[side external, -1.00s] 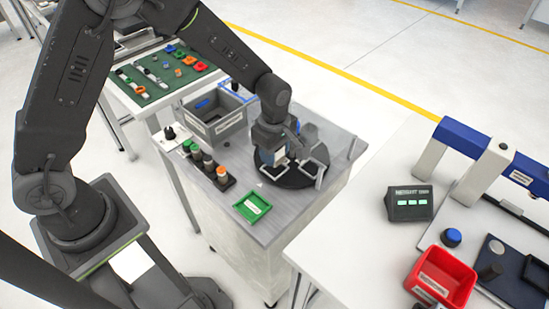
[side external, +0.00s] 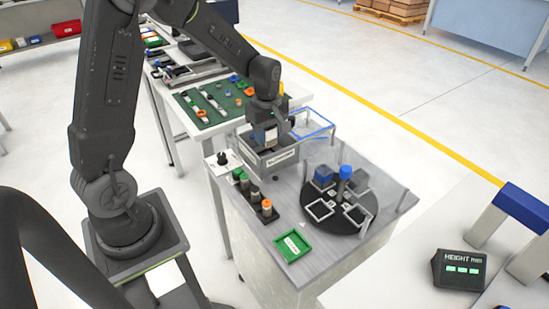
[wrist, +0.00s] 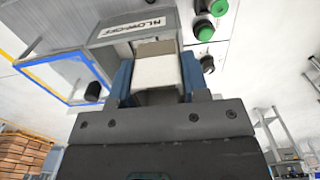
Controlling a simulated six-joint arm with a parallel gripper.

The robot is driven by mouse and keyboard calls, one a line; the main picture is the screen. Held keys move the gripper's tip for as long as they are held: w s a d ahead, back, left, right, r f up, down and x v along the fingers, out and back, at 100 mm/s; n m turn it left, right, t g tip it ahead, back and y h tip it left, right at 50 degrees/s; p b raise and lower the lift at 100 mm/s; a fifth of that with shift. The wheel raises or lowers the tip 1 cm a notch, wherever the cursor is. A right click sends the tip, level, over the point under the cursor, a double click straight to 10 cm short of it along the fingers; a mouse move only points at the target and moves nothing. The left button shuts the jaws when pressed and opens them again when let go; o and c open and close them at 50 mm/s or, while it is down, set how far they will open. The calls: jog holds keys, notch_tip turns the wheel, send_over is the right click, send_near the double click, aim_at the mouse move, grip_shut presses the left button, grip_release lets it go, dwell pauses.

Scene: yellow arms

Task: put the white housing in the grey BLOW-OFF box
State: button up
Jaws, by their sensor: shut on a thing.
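The white housing (wrist: 158,74) is held between the two blue fingers of my gripper (wrist: 157,82) in the wrist view. In the side view my gripper (side external: 267,138) is over the grey BLOW-OFF box (side external: 272,163), with the pale housing (side external: 270,135) at its fingers. The box's labelled wall (wrist: 135,32) shows just beyond the housing in the wrist view. I cannot tell whether the housing's lower end is below the box rim. Most of the box's inside is hidden by my gripper.
A blue-edged frame (side external: 312,123) stands behind the box. A dark turntable (side external: 347,222) with fixtures and blue parts is at right. A green tray (side external: 292,246) lies near the front edge.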

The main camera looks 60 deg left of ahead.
aim_at(287, 140)
jog(key=s+a, duration=0.4)
jog(key=a, duration=1)
jog(key=w+d+f, duration=0.3)
jog(key=w, duration=0.1)
jog(key=w+d+f, duration=0.4)
jog(key=shift+d+f, duration=0.1)
jog(key=shift+f, duration=0.15)
jog(key=shift+w+f, duration=0.1)
jog(key=shift+f, duration=1.95)
jog(key=shift+f, duration=0.1)
jog(key=o, duration=0.9)
